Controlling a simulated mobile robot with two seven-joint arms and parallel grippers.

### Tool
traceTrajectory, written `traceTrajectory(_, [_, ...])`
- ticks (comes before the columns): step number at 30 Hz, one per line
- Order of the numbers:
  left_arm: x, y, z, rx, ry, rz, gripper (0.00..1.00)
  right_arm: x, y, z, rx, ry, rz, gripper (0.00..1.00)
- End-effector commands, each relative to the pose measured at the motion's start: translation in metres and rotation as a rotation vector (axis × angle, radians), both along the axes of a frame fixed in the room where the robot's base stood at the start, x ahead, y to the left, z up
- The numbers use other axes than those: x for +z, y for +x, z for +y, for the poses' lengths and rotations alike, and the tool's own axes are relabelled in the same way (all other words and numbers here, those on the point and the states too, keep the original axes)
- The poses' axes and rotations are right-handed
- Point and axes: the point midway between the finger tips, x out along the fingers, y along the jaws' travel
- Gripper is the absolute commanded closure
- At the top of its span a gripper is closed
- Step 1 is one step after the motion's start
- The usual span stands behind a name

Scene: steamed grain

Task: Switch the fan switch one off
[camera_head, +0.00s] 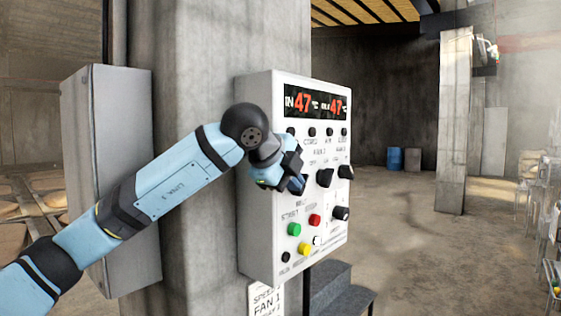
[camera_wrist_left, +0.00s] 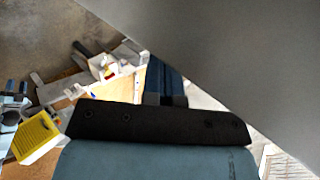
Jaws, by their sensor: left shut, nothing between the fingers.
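A white control panel (camera_head: 262,200) hangs on a concrete pillar, with a red display reading 47 on both sides. Two black rotary switches, a middle one (camera_head: 325,178) and a right one (camera_head: 345,172), stand out in its middle row. The left place in that row, where fan switch one would sit, is hidden behind my left gripper (camera_head: 299,186). The gripper is shut and empty, its tips at or very near the panel face; I cannot tell whether they touch a switch. The shut fingers also show in the left wrist view (camera_wrist_left: 165,85). My right gripper is out of view.
Below the fingers are a green button (camera_head: 294,229), a red button (camera_head: 315,220) and a yellow button (camera_head: 304,249). Another black rotary knob (camera_head: 341,213) sits lower right. A grey cabinet (camera_head: 125,180) stands left of the pillar. Open floor lies to the right.

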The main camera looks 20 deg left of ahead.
Motion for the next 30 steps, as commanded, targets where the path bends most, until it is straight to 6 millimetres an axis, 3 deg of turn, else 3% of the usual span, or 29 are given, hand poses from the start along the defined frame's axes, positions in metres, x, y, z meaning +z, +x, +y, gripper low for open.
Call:
traceTrajectory(17, [-0.008,0.008,-0.003,0.0,-0.001,-0.003,1.0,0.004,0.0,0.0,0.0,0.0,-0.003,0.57])
traceTrajectory(30, [-0.012,0.008,-0.003,-0.001,-0.022,-0.06,1.0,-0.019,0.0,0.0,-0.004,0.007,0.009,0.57])
